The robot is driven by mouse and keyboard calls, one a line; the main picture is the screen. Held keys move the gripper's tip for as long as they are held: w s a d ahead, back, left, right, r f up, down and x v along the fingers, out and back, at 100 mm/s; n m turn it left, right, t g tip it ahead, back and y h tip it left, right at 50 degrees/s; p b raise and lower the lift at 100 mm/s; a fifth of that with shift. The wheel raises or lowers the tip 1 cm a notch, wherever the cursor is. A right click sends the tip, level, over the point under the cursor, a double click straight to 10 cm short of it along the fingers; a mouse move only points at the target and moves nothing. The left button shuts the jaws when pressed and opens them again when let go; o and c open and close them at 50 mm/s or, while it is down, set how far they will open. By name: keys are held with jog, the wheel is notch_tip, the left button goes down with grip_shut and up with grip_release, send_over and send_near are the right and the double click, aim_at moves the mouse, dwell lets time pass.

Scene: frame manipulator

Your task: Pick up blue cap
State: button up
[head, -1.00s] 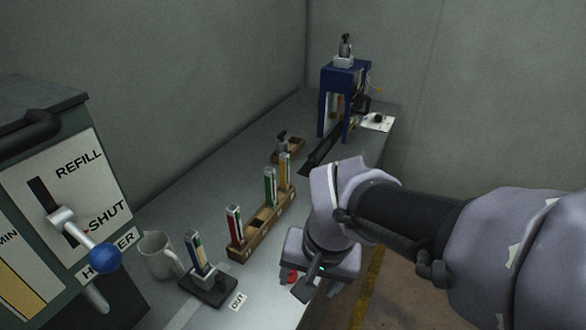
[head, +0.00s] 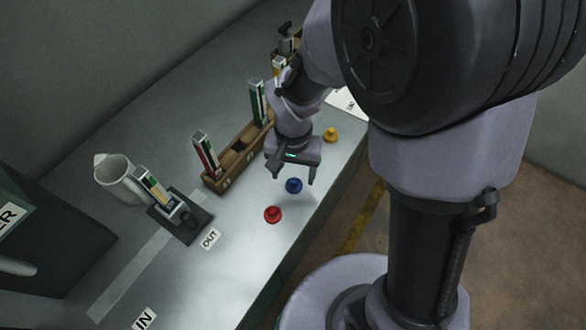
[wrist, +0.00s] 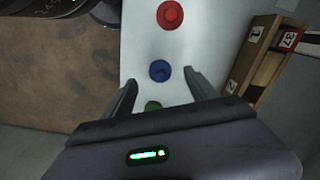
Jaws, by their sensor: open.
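The blue cap (head: 294,185) is a small round knob on the grey bench top, between a red cap and my arm's side of the bench. In the wrist view the blue cap (wrist: 160,70) shows between and just beyond my fingertips. My gripper (head: 292,178) is open and empty, pointing down over the blue cap, with a finger to either side in the picture. The wrist view also shows both fingers of my gripper (wrist: 161,78) spread apart. The exact height above the cap is hard to tell.
A red cap (head: 273,214) and a yellow cap (head: 331,134) stand nearby; a green cap (wrist: 152,106) is partly hidden by my gripper. A wooden rack (head: 215,183) with upright coloured holders runs alongside. A mug (head: 115,177) stands left. The bench's front edge is close.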

aim_at(294, 180)
jog(key=f+b, duration=0.2)
jog(key=f, duration=0.1)
jog(key=f+b, duration=0.1)
jog(key=f, duration=0.1)
jog(key=shift+w+d+f, duration=0.15)
jog(key=shift+w+f, duration=0.05)
jog(key=shift+w, duration=0.1)
jog(key=shift+r, duration=0.15)
jog(key=shift+c, duration=0.2)
jog(key=c, duration=1.4)
jog(key=shift+o, duration=0.2)
jog(key=shift+r, duration=0.1)
